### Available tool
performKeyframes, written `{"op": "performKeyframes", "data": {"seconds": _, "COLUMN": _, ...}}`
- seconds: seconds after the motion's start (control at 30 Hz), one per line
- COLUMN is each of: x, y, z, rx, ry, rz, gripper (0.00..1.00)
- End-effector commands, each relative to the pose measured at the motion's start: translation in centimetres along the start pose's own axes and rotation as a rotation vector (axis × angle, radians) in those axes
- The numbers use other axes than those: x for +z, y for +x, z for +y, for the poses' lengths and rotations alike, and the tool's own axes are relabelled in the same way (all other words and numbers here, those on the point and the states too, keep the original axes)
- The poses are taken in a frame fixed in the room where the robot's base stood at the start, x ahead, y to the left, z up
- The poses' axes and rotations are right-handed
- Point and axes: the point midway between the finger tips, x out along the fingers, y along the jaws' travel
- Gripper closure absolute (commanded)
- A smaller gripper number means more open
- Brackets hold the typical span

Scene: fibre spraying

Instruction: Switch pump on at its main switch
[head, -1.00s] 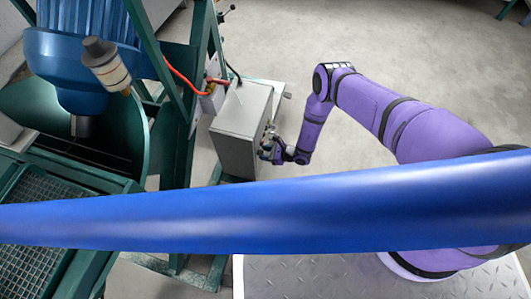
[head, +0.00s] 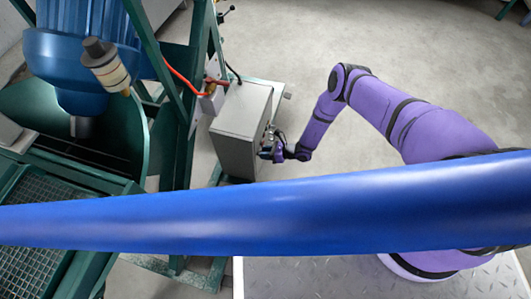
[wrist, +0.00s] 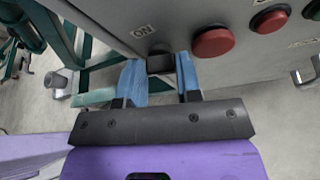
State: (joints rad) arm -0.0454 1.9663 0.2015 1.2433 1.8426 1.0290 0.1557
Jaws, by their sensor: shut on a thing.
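The grey control box (head: 238,130) stands on the green frame in the head view, with its switch face towards my arm. In the wrist view its panel (wrist: 250,65) shows a black switch knob (wrist: 160,63) by the label "ON" (wrist: 143,31). My gripper (wrist: 160,76) has its two blue fingers on either side of this knob and is shut on it. The fingers hide part of the knob, so its exact setting cannot be told. In the head view my gripper (head: 268,150) is at the box's right face, and the knob is too small to make out there.
A blue pipe (head: 300,210) crosses the head view in front. Green machinery (head: 170,90) stands left. Open concrete floor (head: 420,50) lies behind my arm.

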Motion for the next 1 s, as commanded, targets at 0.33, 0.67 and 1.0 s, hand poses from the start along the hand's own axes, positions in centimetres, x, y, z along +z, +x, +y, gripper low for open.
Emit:
{"op": "performKeyframes", "data": {"seconds": 0.33, "x": 0.1, "y": 0.0, "z": 0.0, "rx": -0.001, "ry": -0.002, "rz": -0.002, "gripper": 0.57}}
{"op": "performKeyframes", "data": {"seconds": 0.67, "x": 0.1, "y": -2.5, "z": -0.1, "rx": -0.003, "ry": 0.001, "rz": -0.002, "gripper": 0.57}}
{"op": "performKeyframes", "data": {"seconds": 1.0, "x": 0.1, "y": -8.6, "z": -0.1, "rx": -0.004, "ry": 0.001, "rz": -0.003, "gripper": 0.57}}
